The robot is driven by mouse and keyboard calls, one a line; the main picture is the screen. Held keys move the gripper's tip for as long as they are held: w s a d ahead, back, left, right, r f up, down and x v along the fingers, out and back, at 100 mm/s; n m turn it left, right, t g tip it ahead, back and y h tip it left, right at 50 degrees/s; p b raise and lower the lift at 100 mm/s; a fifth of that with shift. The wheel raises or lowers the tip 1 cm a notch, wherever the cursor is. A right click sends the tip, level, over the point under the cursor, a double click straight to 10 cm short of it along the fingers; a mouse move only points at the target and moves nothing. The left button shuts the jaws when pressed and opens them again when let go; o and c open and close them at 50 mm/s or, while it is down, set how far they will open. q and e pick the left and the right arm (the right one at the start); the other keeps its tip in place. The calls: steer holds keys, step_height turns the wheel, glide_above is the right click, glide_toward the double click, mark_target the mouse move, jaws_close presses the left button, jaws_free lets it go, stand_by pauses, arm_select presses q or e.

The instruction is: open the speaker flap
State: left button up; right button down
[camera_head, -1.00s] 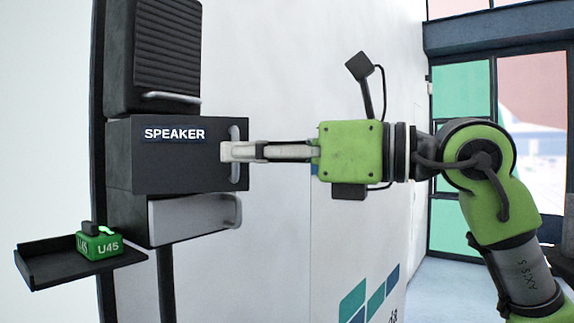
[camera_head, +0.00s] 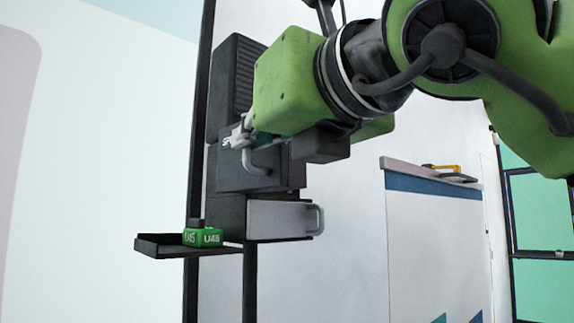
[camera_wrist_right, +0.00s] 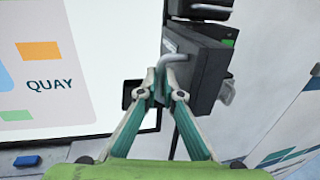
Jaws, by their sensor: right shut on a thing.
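My right gripper is shut on the handle. In the right wrist view the fingertips (camera_wrist_right: 159,88) meet at the bent grey handle (camera_wrist_right: 176,58), with the dark flap (camera_wrist_right: 208,75) to their right. The SPEAKER label is almost wholly covered. How far the flap stands open I cannot tell. My left gripper is not in view.
Below the flap is a grey-fronted unit (camera_head: 280,219) with its own handle. A black shelf (camera_head: 160,246) with a green U45 block (camera_head: 203,237) sticks out lower left. A white cabinet (camera_head: 430,240) with a yellow item (camera_head: 441,168) on top stands at right.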

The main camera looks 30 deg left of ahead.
steer(key=shift+s+a+b, duration=0.45)
steer(key=shift+a+b, duration=0.05)
steer(key=shift+a, duration=0.15)
steer(key=c, duration=2.2)
jaws_free()
steer(key=shift+s, duration=0.1)
steer(key=v, duration=1.2)
